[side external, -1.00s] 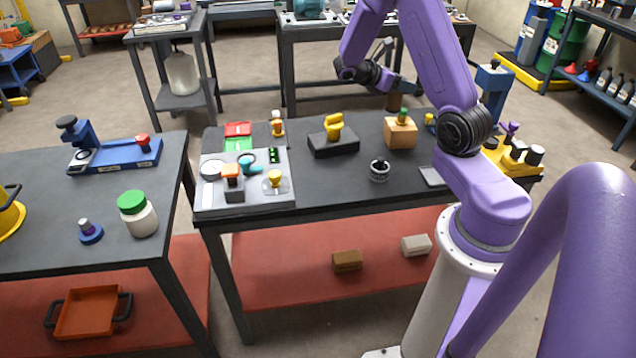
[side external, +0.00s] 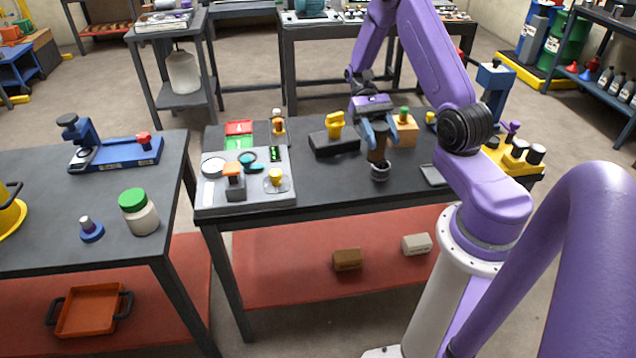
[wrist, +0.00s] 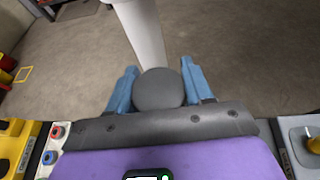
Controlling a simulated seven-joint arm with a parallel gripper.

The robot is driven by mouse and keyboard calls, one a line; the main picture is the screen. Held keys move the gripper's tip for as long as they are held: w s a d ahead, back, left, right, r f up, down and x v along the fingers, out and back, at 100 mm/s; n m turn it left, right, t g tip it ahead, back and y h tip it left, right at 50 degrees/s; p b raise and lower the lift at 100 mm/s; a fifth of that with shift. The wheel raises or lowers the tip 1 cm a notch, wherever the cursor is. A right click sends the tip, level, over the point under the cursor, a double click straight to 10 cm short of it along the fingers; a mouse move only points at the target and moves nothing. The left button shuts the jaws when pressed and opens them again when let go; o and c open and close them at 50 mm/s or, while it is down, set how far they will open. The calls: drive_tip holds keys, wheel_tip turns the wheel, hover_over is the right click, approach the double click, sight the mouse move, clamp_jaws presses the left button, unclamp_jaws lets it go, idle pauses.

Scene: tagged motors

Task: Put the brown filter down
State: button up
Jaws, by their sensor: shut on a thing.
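The brown filter (side external: 377,151) is a dark brown cylinder, held upright in my gripper (side external: 378,135). The gripper's blue fingers are shut on its sides near the top. In the wrist view, a round grey end, likely the filter's top (wrist: 158,89), shows between the two blue fingers. Directly below the filter in the side view is a small dark ringed holder (side external: 380,173) on the dark bench. The filter's lower end is just above or at the holder's rim; I cannot tell whether they touch.
A black block with a yellow handle (side external: 335,131) stands left of the filter. A tan box with a green knob (side external: 404,130) stands close behind on the right. A grey panel with fixtures (side external: 213,192) fills the bench's left end. Bare bench lies left of the holder.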

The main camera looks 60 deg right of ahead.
drive_tip(key=w+a+r+m+t+y, duration=0.2)
drive_tip(key=w+a+r+m+t, duration=0.1)
drive_tip(key=w+m+t, duration=0.45)
drive_tip(key=w+a+r+m+t+y, duration=0.2)
drive_tip(key=w+a+r+m+t, duration=0.15)
drive_tip(key=w+m+t, duration=0.4)
drive_tip(key=shift+t, duration=0.3)
drive_tip(key=shift+w+d+f, duration=0.1)
drive_tip(key=shift+f, duration=2.8)
drive_tip(key=shift+w+d+f, duration=0.1)
drive_tip(key=shift+f, duration=2.75)
drive_tip(key=shift+w+d+f, duration=0.1)
drive_tip(key=shift+f, duration=2.8)
drive_tip(key=o, duration=1.1)
drive_tip(key=shift+f, duration=0.1)
drive_tip(key=shift+c, duration=0.2)
